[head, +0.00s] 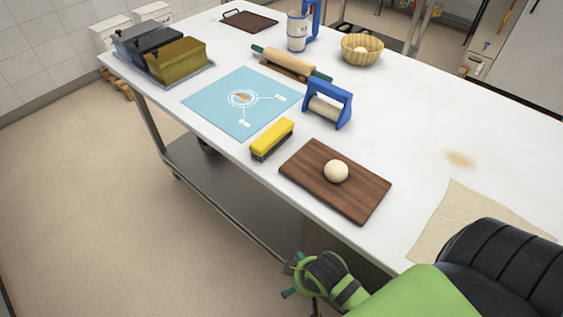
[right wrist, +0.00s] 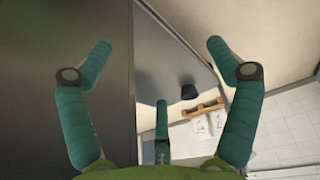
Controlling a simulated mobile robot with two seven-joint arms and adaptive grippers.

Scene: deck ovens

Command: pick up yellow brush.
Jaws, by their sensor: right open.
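The yellow brush (head: 272,137) has a yellow block top and dark bristles facing down. It lies near the front edge of the white table (head: 420,130), between the blue mat and the wooden board. My right gripper (head: 293,274) is below and in front of the table edge, apart from the brush and nearer to me. In the right wrist view its teal fingers (right wrist: 160,52) are spread with nothing between them. The brush does not show in that view. My left gripper is not in view.
A wooden board (head: 310,177) with a dough ball (head: 336,171) lies right of the brush. A blue-handled roller (head: 327,105) and a blue mat (head: 215,97) are close behind and left. A cloth (head: 445,222) lies at right. A lower shelf (head: 225,185) runs under the table.

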